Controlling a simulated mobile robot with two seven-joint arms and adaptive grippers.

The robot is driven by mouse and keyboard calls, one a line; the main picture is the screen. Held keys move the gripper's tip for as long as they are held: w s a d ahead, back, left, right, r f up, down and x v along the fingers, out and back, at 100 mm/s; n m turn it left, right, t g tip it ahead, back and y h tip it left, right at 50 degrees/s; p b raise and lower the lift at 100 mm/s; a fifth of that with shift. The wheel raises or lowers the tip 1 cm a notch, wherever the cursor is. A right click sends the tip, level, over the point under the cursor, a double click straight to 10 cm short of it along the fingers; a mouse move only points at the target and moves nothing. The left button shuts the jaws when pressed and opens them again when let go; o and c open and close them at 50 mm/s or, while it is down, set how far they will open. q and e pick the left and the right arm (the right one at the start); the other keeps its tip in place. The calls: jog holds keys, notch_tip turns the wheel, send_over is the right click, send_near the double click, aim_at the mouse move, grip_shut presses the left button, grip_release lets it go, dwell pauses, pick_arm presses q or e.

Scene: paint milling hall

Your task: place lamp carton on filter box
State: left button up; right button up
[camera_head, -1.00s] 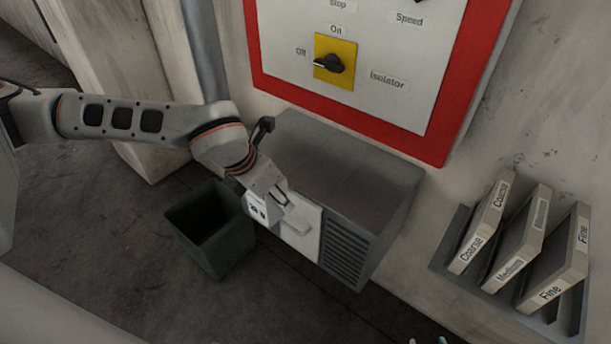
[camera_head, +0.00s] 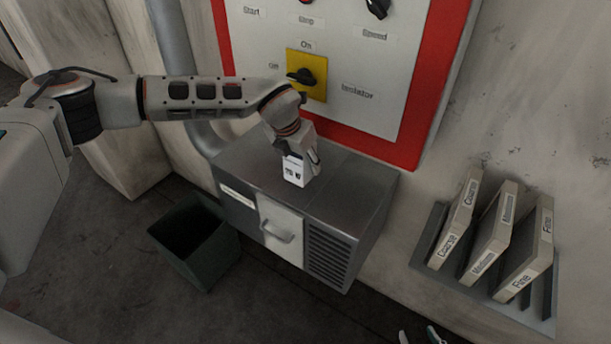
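The lamp carton (camera_head: 294,171) is a small white box with dark marks. My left gripper (camera_head: 300,157) comes in from the left and points down with its fingers around the carton's upper part, shut on it. The filter box (camera_head: 347,190) is a grey metal box on the wall, with a white handled door and a side grille on its front. The carton is upright over its top, near the middle; I cannot tell whether its base touches. Only the fingertips of my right gripper (camera_head: 419,336) show at the bottom edge, apart and with nothing visible between them.
A red-framed control panel (camera_head: 408,145) with a yellow isolator switch (camera_head: 306,76) is on the wall above the box. A dark open bin (camera_head: 215,262) stands on the floor below left. A rack (camera_head: 428,232) with several labelled plates is at the right. The box top's right part is clear.

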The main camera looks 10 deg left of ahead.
aim_at(295, 158)
pick_arm(q)
jog(key=f, duration=0.3)
jog(key=f+p, duration=0.1)
jog(key=f, duration=0.2)
jog(key=shift+w+d+f, duration=0.1)
jog(key=shift+w+f, duration=0.05)
jog(key=shift+w, duration=0.05)
jog(key=shift+w+f, duration=0.25)
jog(key=shift+f, duration=0.2)
jog(key=o, duration=1.1)
jog(key=shift+r, duration=0.4)
jog(key=v, duration=1.1)
jog(key=shift+s+r, duration=0.15)
jog(key=shift+r, duration=0.05)
